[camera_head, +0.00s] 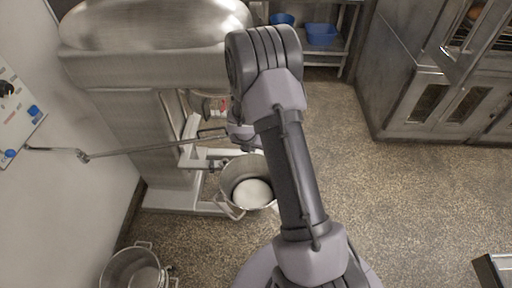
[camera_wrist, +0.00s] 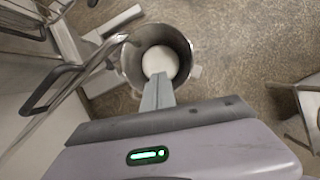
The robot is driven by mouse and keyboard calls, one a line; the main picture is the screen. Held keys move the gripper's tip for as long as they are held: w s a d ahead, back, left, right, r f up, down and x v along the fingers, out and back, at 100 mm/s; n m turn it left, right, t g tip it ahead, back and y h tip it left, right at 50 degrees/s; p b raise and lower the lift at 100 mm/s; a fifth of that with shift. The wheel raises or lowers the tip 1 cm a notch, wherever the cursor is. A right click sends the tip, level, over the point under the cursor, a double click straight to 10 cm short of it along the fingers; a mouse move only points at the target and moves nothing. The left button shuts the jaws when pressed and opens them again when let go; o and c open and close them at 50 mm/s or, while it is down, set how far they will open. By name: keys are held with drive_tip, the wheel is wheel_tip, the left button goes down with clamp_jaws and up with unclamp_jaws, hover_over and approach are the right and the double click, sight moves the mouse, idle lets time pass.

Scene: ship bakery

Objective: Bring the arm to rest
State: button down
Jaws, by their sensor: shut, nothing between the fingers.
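My gripper (camera_wrist: 158,88) shows in the wrist view with its fingers together and nothing between them. It is above a steel pot (camera_wrist: 131,67), and its fingertips overlap the near part of the pot in the picture. In the head view my arm reaches up over the floor, and my gripper is hidden behind it. The same steel pot (camera_head: 229,183) stands left of my arm, at the foot of a large mixer, with white contents (camera_head: 252,194) in it.
The big steel mixer (camera_head: 150,75) stands at the left, with a long metal rod (camera_head: 140,148) beside it. Another pot (camera_head: 118,264) is at bottom left. Steel ovens (camera_head: 400,95) stand at upper right. A shelf with blue bins (camera_head: 321,34) is behind. The floor at right is mostly clear.

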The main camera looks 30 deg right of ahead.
drive_tip(key=s+a+r+m+t+b, duration=0.1)
drive_tip(key=s+a+r+m+b, duration=0.2)
drive_tip(key=r+m+b, duration=0.3)
drive_tip(key=s+a+r+m+b, duration=0.3)
drive_tip(key=r+m+b, duration=0.1)
drive_tip(key=r+m, duration=0.35)
drive_tip(key=s+a+f+m+t+y+b, duration=0.1)
drive_tip(key=s+a+m+y+b, duration=0.4)
drive_tip(key=s+a+m+b, duration=0.6)
drive_tip(key=s+a+f+m, duration=0.1)
drive_tip(key=s+a+m, duration=0.4)
drive_tip(key=s+m, duration=0.1)
drive_tip(key=shift+s+a+t+b, duration=0.15)
drive_tip(key=shift+s+t+b, duration=0.2)
drive_tip(key=shift+s, duration=0.3)
